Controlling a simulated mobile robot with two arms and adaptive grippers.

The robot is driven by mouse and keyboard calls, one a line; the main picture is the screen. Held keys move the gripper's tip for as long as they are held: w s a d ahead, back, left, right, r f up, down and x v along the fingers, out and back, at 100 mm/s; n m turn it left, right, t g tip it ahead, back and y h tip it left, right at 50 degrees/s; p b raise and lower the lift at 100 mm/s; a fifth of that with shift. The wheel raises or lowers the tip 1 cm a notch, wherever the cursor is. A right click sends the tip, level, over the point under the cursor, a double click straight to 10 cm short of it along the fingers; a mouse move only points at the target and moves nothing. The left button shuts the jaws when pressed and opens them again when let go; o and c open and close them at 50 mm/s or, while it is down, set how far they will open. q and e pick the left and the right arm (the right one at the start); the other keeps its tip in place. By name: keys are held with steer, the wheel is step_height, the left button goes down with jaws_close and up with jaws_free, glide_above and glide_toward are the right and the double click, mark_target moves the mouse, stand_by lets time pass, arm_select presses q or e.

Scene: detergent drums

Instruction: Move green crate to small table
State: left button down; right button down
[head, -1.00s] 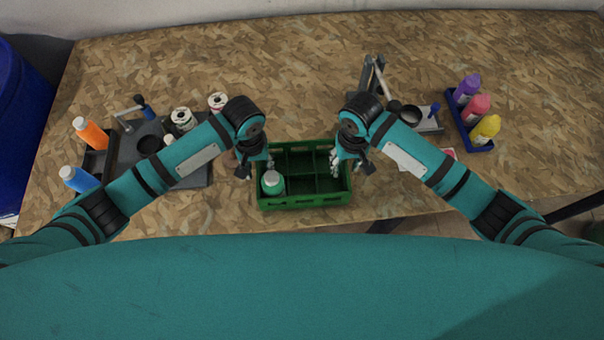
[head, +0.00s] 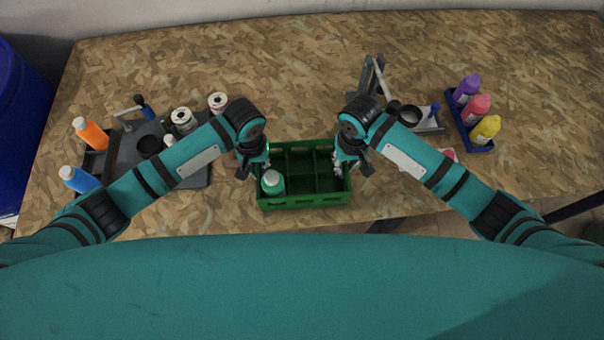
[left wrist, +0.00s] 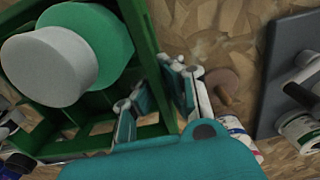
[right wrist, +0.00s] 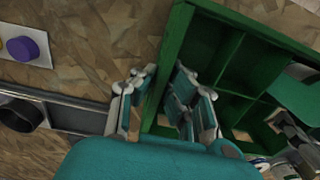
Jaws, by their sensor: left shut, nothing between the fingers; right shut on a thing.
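The green crate (head: 305,202) stands on the wooden table near its front edge. It has several compartments; a green bottle (head: 272,182) with a white cap stands in the front left one. My left gripper (head: 255,166) is at the crate's left end wall, shut with nothing held. In the left wrist view, its fingers (left wrist: 157,95) are close by the crate's wall (left wrist: 137,22). My right gripper (head: 344,164) is shut on the right end wall, with its fingers (right wrist: 152,98) on both sides of that wall (right wrist: 174,50) in the right wrist view. I see no small table.
The wooden table (head: 290,70) is clear behind the crate. A grey tray (head: 140,155) with spools, plus orange (head: 92,134) and blue (head: 80,179) bottles, is at left. A blue tray (head: 462,125) with bottles and a grey stand (head: 368,78) are at right. A blue drum (head: 22,110) stands far left.

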arm_select(q)
steer(key=shift+r, duration=0.15)
arm_select(e)
steer(key=shift+r, duration=0.15)
